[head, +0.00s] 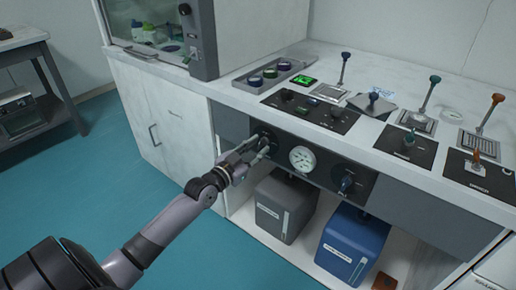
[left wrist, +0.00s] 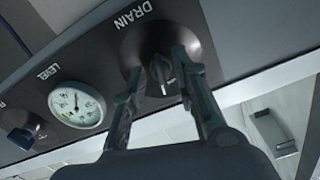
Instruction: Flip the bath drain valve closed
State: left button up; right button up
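The bath drain valve is a black knob (left wrist: 163,72) on a round dark plate under the label DRAIN in the left wrist view. In the head view its plate (head: 266,132) is on the front panel, left of the gauge, and the knob is mostly hidden by my fingers. My left gripper (head: 261,147) is at the valve. In the left wrist view its two fingers (left wrist: 158,65) are apart, one on each side of the knob. The right-hand finger looks very close to the knob; I cannot tell whether it touches. My right gripper is not in view.
A white LEVEL gauge (head: 302,159) and a second, blue-tipped valve (head: 346,184) sit right of the drain valve. Below stand a grey container (head: 284,206) and a blue container (head: 348,245). Several levers rise from the countertop. The teal floor (head: 90,190) at left is clear.

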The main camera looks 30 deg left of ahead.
pick_arm(q)
jog(key=shift+w, duration=0.45)
grip_shut()
dwell(0.3)
